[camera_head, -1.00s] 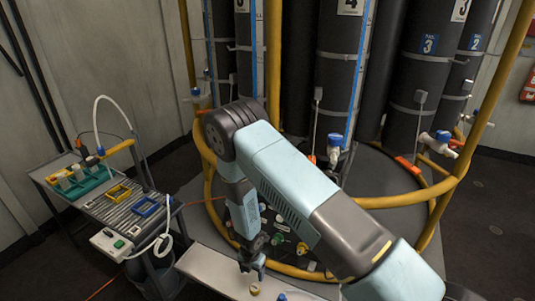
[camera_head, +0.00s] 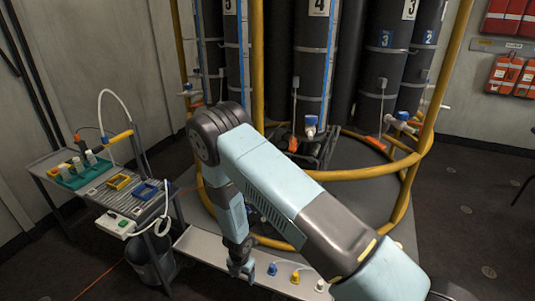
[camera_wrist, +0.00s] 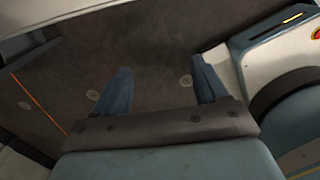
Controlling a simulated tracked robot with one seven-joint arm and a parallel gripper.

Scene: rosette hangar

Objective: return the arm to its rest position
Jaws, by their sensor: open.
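My arm is bent, with its forearm hanging down on the near side of the yellow rail ring in the head view. My gripper (camera_head: 241,272) points down at the left part of a pale ledge (camera_head: 205,247), close to its front edge. In the wrist view, the two blue fingers of my gripper (camera_wrist: 162,75) are wide apart, with nothing between them but dark floor behind. A blue-topped piece (camera_head: 272,268), a yellow one (camera_head: 295,277) and a white one (camera_head: 320,286) stand in a row on the ledge, right of my gripper and apart from it.
Tall black cylinders (camera_head: 312,65) stand behind a yellow rail (camera_head: 350,173). A cart (camera_head: 100,196) at the left carries a green rack (camera_head: 82,174), yellow and blue frames and a white power box (camera_head: 115,224). A bin (camera_head: 150,268) is below it. Floor at the right (camera_head: 470,185) is mostly clear.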

